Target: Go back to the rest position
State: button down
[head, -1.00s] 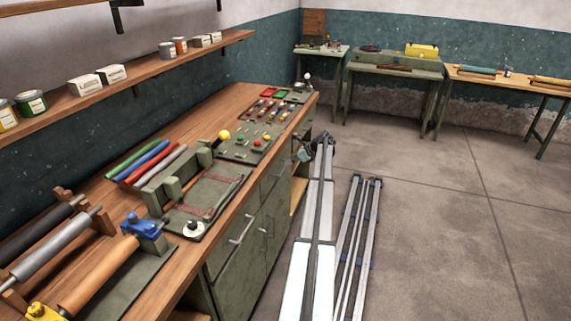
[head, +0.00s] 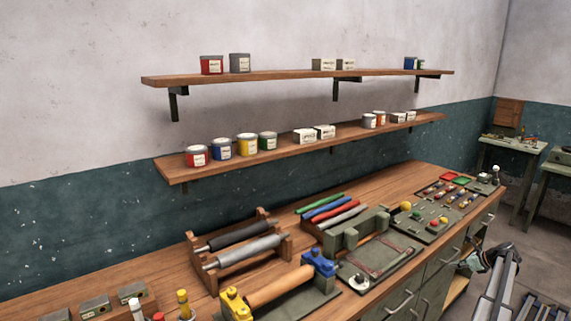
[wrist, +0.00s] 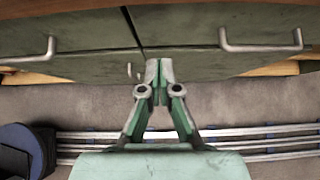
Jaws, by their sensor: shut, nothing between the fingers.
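My gripper (wrist: 160,72) points at the front of the green bench cabinet (wrist: 215,68) in the wrist view. Its two fingers are together at the tips and hold nothing. A gap of floor shows beneath the cabinet front in that view.
Metal handles (wrist: 262,46) stick out from the cabinet front near my gripper. Metal rails (wrist: 265,142) run along the floor. The bench top carries a roller rack (head: 212,285), a control panel (head: 425,220) and small tools. Two wall shelves (head: 290,78) hold cans and boxes.

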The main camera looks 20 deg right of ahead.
jog(key=s+a+f+n+g, duration=0.3)
jog(key=a+f+n, duration=0.5)
jog(key=a, duration=0.9)
jog(key=s+a+f+n+g+y, duration=0.1)
jog(key=s+a+f+n+g, duration=0.15)
jog(key=a+f+n, duration=0.7)
jog(key=s+a+f+n+g, duration=0.25)
jog(key=a+f, duration=0.75)
jog(key=a, duration=1.4)
jog(key=s+a+f+n+g, duration=0.25)
jog(key=s+a, duration=0.25)
jog(key=a, duration=0.4)
jog(key=s+a+f+n+g, duration=0.15)
jog(key=s+a+n, duration=0.3)
jog(key=a, duration=0.55)
jog(key=s+a+n+g+h, duration=0.3)
jog(key=s+a+n, duration=0.3)
jog(key=s+a, duration=0.9)
jog(key=s+g, duration=0.1)
jog(key=s, duration=0.3)
jog(key=shift+a+f+b, duration=0.2)
jog(key=shift+f+b, duration=0.1)
jog(key=shift+b, duration=0.05)
